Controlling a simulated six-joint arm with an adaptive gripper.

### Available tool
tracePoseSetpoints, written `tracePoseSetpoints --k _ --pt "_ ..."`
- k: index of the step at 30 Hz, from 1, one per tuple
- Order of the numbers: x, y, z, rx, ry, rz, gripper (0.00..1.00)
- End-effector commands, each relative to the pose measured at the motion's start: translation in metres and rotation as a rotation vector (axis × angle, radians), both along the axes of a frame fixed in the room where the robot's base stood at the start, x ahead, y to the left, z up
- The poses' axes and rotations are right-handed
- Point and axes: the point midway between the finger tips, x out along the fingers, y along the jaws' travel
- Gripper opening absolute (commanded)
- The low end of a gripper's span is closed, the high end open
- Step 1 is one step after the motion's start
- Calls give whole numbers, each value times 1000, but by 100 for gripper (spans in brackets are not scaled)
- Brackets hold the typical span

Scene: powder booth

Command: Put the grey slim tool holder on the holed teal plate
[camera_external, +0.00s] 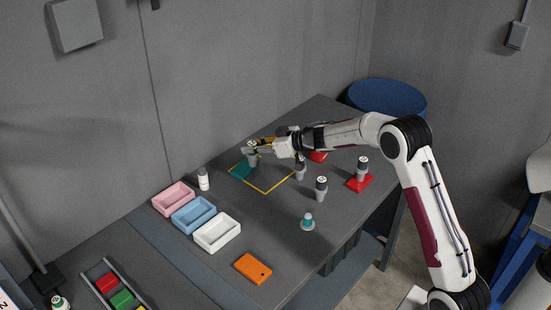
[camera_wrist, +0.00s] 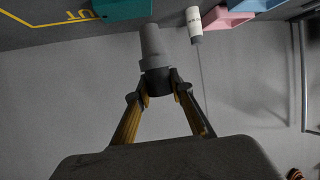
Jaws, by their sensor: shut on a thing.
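The grey slim tool holder (camera_wrist: 152,45) is held between the fingertips of my gripper (camera_wrist: 160,86) in the wrist view, its narrower end toward the table. In the external view the holder (camera_external: 252,158) is at the teal plate (camera_external: 240,171), near its right far side. My gripper (camera_external: 257,149) is shut on its upper part. I cannot tell whether the holder touches the plate.
A white bottle (camera_external: 203,179) stands left of the plate, near pink (camera_external: 173,198), blue (camera_external: 193,214) and white (camera_external: 217,232) trays. Other holders stand to the right (camera_external: 321,189), one on a red plate (camera_external: 359,183). An orange block (camera_external: 253,268) lies in front. A yellow outline (camera_external: 265,192) marks the table.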

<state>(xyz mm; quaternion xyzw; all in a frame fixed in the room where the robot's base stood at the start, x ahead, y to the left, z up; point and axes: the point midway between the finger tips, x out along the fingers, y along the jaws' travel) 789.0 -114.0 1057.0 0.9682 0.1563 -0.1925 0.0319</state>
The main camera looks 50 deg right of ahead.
Motion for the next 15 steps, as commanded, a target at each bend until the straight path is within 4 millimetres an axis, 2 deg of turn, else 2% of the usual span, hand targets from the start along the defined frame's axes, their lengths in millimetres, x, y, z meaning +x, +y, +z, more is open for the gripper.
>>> tracePoseSetpoints --k 8,15 --pt "34 -5 10 -2 -4 12 0" --pt "58 -13 27 -2 -5 -2 0"
